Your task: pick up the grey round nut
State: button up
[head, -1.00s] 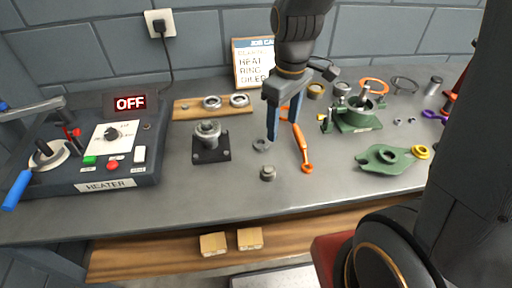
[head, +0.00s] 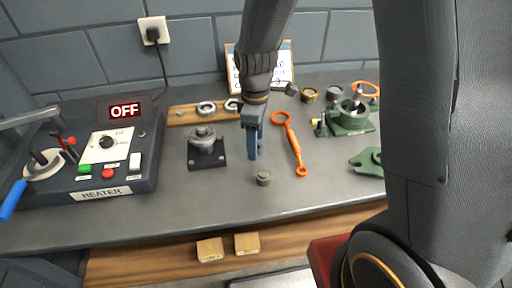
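My gripper (head: 254,155) points straight down over the middle of the bench, its blue fingers low near the bench top. The fingers line up one behind the other from here, so the gap between them does not show. The flat grey ring that looks like the round nut is not visible now; the spot where it lay is covered by the fingers. I cannot tell whether it is between them. A small grey cylindrical piece (head: 263,178) stands on the bench just in front of the fingertips.
An orange spanner (head: 291,140) lies close to the right. A black-based fixture (head: 207,150) stands to the left, near the heater (head: 108,160), which reads OFF. A wooden board (head: 183,116) with rings lies behind. Green casing parts (head: 350,118) are at right.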

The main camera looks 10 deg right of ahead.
jog(key=shift+f, duration=0.55)
jog(key=c, duration=1.2)
jog(key=shift+c, duration=0.2)
